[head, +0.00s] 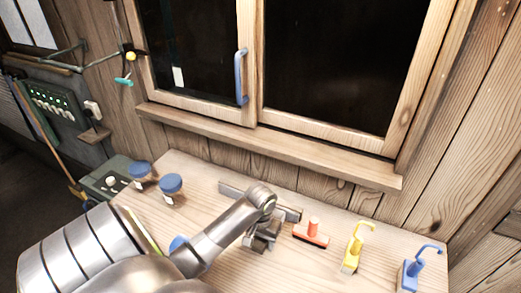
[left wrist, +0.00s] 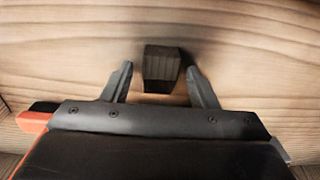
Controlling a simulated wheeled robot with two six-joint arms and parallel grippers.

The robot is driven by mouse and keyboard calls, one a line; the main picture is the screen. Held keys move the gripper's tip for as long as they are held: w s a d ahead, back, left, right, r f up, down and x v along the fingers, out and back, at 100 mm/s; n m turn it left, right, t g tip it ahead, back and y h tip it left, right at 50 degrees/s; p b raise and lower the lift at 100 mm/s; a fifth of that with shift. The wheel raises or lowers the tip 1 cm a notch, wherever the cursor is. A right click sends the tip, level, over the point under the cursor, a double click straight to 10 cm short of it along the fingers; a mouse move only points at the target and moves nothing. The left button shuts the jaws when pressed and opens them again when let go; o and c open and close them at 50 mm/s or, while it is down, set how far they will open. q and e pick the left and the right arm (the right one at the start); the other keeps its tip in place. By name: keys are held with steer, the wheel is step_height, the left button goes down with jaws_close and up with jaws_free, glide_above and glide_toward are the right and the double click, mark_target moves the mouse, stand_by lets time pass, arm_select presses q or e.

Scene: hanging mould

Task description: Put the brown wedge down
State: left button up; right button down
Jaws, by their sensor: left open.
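The brown wedge (left wrist: 161,65) looks like a small dark brown block in the left wrist view, on or just above the pale wooden surface. My left gripper (left wrist: 160,72) is open, with one finger on each side of the wedge and a visible gap to both. In the head view my left gripper (head: 262,238) is low over the workbench, left of the red-handled tool. There the arm and gripper hide the wedge or make it hard to pick out. My right gripper is not in view.
A grey bar (head: 232,188) lies behind my arm. A window (head: 250,70) is behind.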

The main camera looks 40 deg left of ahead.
mark_target(260, 241)
arm_select(q)
step_height(260, 241, up, 7)
steer(key=shift+r+b, duration=0.1)
steer(key=shift+b, duration=0.25)
steer(key=shift+r+p, duration=2.3)
steer(key=shift+p, duration=0.15)
